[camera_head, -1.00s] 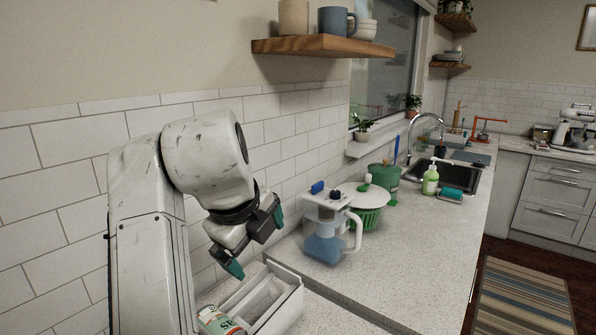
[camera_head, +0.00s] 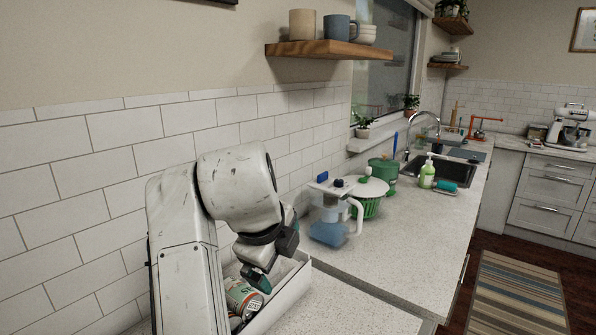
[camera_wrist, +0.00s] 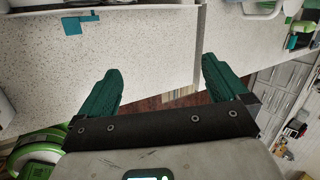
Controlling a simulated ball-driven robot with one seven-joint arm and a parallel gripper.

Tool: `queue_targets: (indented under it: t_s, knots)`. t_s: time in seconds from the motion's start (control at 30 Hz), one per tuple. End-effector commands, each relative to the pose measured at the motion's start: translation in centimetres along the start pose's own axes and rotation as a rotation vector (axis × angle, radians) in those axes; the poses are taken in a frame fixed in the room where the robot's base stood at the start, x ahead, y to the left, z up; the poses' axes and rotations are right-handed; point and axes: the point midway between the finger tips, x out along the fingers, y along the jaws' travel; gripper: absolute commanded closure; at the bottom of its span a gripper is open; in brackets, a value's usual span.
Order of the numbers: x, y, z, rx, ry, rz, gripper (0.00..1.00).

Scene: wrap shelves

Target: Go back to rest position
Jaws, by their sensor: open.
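My gripper (camera_head: 275,262) is at the end of my folded white arm, above and in front of a white box on the counter in the head view. In the wrist view my gripper (camera_wrist: 160,85) has its two teal fingers spread wide with nothing between them. Past the fingers, the wrist view shows the speckled counter, a strip of dark floor and part of the striped rug.
The white box (camera_head: 292,293) holds cans (camera_head: 240,297), partly hidden by my arm. A blue-based pitcher (camera_head: 327,232) and a green spinner (camera_head: 366,205) stand on the counter to the right. A wooden shelf (camera_head: 330,50) with mugs hangs above.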

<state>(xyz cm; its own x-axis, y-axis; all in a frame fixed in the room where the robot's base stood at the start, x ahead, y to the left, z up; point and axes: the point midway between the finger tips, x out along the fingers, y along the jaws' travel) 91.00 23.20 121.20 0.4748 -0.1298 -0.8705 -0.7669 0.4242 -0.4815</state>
Motion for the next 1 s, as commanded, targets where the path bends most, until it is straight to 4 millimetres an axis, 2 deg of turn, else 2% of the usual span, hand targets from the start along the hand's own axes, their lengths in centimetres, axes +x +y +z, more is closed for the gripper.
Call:
queue_targets:
  t_s: [0.27,0.37,0.57,0.7,0.8,1.0]
  knots:
    - [5.3,-0.2,-5.2,-0.205,0.025,-0.018,0.00]
    - [7.7,0.0,-8.0,-0.317,0.036,-0.023,0.00]
    - [13.5,1.7,-16.5,-0.656,0.061,-0.022,0.00]
    - [16.5,4.2,-22.7,-0.923,0.061,-0.010,0.00]
    - [17.9,6.5,-27.0,-1.113,0.050,0.002,0.00]
    - [19.1,12.3,-34.3,-1.480,-0.005,0.021,0.00]
